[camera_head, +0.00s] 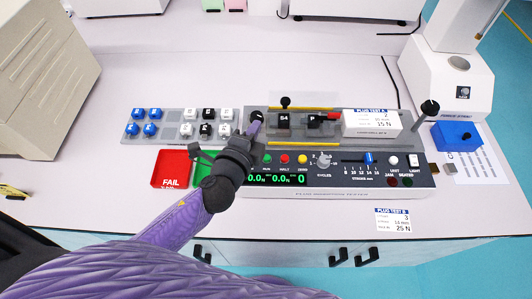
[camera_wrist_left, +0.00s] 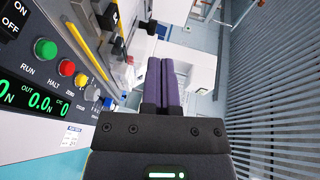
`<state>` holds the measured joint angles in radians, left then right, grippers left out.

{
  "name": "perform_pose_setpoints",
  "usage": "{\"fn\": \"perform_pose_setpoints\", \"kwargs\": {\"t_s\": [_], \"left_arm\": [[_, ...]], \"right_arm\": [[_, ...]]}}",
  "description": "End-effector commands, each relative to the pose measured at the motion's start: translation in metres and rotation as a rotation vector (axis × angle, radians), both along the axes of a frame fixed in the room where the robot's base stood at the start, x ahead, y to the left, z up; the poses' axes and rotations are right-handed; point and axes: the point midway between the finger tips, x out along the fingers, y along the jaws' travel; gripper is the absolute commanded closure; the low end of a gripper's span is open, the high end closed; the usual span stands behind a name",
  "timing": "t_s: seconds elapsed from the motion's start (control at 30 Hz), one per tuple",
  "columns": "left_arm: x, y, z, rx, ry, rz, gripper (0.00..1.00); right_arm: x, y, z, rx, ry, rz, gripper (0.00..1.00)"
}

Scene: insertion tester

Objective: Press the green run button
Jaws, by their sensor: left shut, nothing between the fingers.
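The green run button (camera_head: 267,158) sits on the front panel of the insertion tester (camera_head: 340,190), just right of my left wrist. It shows large in the left wrist view (camera_wrist_left: 45,49), above the label RUN and beside the red HALT button (camera_wrist_left: 66,67). My left gripper (camera_head: 257,117) is shut and empty. Its purple fingers reach over the tester's back left part, beyond the button and apart from it. In the left wrist view the closed fingers (camera_wrist_left: 162,72) point away from the panel, with the button to their left. My right gripper is not in view.
A yellow button (camera_head: 302,159), a cycles knob (camera_head: 323,160) and a blue slider (camera_head: 369,158) continue the panel rightward. A red FAIL tray (camera_head: 173,168) and a partly hidden green tray (camera_head: 204,168) lie left.

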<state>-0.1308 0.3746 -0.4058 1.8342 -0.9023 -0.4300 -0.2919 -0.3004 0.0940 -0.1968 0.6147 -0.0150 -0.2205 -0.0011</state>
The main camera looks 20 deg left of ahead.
Motion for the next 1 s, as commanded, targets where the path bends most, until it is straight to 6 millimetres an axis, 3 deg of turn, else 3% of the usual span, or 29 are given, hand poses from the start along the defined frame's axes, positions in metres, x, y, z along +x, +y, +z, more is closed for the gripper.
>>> {"fn": "perform_pose_setpoints", "kwargs": {"t_s": [0.1, 0.17, 0.2, 0.3, 0.43, 0.5, 0.63, 1.0], "left_arm": [[0.015, -0.035, 0.044, 0.351, -0.235, -0.278, 1.00], [0.015, -0.059, 0.061, 0.619, -0.379, -0.470, 1.00], [0.011, -0.076, 0.065, 0.861, -0.484, -0.632, 1.00], [0.003, -0.085, 0.044, 1.461, -0.640, -0.995, 1.00], [0.006, -0.049, 0.013, 1.995, -0.634, -1.295, 1.00], [0.009, -0.033, 0.006, 2.134, -0.605, -1.368, 1.00], [0.013, -0.018, 0.002, 2.255, -0.567, -1.433, 1.00], [0.013, -0.016, 0.000, 2.268, -0.561, -1.442, 1.00]], "right_arm": [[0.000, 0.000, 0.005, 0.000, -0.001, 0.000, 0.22], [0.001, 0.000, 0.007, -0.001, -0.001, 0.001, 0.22], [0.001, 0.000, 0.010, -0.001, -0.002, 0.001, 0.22], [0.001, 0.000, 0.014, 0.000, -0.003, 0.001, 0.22], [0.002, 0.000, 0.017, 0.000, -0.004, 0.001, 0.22], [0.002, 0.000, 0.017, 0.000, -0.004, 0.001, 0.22], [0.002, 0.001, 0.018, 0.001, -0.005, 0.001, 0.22], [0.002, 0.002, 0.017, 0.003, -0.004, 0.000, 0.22]]}}
